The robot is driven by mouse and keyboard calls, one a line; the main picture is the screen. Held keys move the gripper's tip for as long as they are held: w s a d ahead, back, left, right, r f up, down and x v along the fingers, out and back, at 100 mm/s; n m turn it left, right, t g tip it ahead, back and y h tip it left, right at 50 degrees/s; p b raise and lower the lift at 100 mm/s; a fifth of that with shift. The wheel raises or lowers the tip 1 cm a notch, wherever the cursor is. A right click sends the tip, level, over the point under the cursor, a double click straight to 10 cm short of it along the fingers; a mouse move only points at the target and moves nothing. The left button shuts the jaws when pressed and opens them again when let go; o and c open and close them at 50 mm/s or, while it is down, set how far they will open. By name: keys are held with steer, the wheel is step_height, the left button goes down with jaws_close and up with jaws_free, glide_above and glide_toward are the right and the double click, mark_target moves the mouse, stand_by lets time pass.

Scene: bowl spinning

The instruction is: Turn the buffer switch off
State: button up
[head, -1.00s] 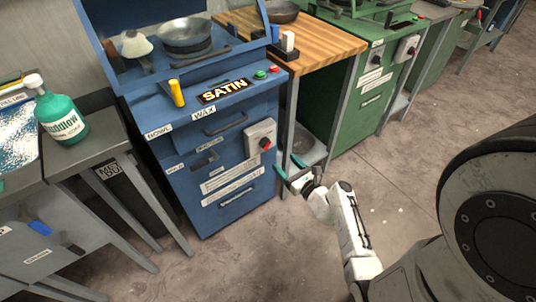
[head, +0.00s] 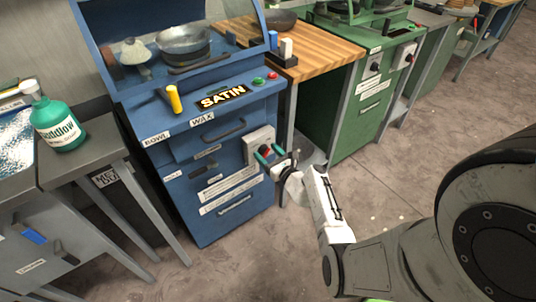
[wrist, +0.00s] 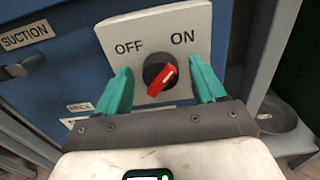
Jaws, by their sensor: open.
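The buffer switch is a red knob (wrist: 161,80) on a black base, on a light grey box (wrist: 115,30) marked OFF at left and ON at right. The knob's white mark points up and right, toward ON. In the head view the box (head: 257,138) sits on the right of the blue cabinet's front. My gripper (wrist: 160,70) is open, with one teal finger on each side of the knob. I cannot tell whether either finger touches it. In the head view my gripper (head: 270,153) is at the box and partly hides the knob.
The blue cabinet (head: 190,160) carries a SATIN sign (head: 222,96) and a yellow handle (head: 174,99). A wooden-topped bench (head: 330,52) stands to its right, with a metal bowl (wrist: 280,115) low down beside it. The floor (head: 400,170) in front is clear.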

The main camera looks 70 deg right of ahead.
steer(key=c, duration=1)
steer(key=shift+n+b, duration=0.3)
steer(key=n+b, duration=0.2)
steer(key=n, duration=0.1)
steer(key=shift+w+a+f+n+b, duration=0.1)
steer(key=shift+f+n+b, duration=0.1)
steer(key=shift+n+b, duration=0.1)
steer(key=n+b, duration=0.8)
steer(key=n, duration=0.2)
steer(key=shift+a+f+n, duration=0.1)
steer(key=shift+f+n, duration=0.05)
steer(key=shift+n, duration=0.25)
steer(key=shift+n+b, duration=1.25)
steer(key=shift+n, duration=0.25)
